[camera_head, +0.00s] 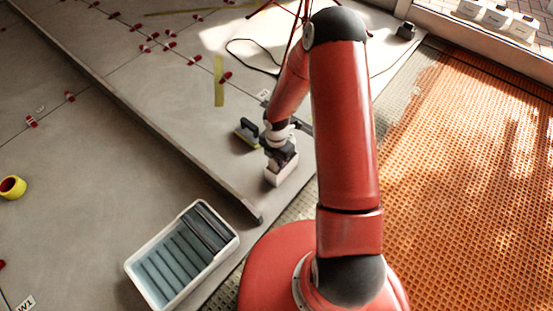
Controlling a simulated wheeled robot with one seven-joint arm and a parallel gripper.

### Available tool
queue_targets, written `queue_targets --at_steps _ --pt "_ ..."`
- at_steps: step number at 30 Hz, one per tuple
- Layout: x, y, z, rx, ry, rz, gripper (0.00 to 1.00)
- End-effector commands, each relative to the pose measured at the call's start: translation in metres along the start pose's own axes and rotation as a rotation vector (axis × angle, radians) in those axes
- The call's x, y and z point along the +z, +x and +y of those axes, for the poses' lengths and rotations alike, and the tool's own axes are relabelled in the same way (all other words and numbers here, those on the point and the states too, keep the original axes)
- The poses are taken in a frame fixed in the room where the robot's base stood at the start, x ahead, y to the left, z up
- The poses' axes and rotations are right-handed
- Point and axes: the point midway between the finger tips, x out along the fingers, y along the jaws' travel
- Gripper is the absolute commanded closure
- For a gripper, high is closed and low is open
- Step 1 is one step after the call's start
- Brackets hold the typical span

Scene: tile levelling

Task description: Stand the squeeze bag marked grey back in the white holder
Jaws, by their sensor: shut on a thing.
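My gripper (282,158) points down at the end of my red arm, near the middle of the view. It is shut, with its dark fingers right at the top of a small white open-topped box, which looks like the white holder (279,177). The holder stands on the grey floor near the tile edge. What the fingers grip is small and mostly hidden by the gripper and the box. It appears to be the squeeze bag, but its grey marking cannot be read, and I cannot tell how deep it sits.
A trowel-like tool (246,133) lies just left of my gripper. A white tub with blue-grey water (132,265) stands at lower left. A long dark bar (190,155) crosses the floor. Orange matting (470,170) covers the right. White labelled boxes (497,17) stand at top right.

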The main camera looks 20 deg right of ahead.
Motion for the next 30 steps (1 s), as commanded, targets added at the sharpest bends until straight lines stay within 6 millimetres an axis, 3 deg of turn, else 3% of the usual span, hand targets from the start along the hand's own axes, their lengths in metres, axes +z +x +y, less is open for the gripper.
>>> queue_targets --at_steps 9,10,15,23,26,30 --pt "0.001 0.003 0.000 0.001 0.001 -0.001 0.82" --pt "0.000 0.002 0.000 0.000 0.001 -0.001 0.61" --pt "0.000 0.002 0.000 0.000 0.001 -0.001 0.42" --pt "0.000 0.000 0.000 0.000 0.001 -0.001 0.42" --pt "0.001 -0.007 0.000 0.001 0.001 -0.002 0.42" --pt "0.001 -0.031 0.000 0.003 0.003 -0.002 0.42"
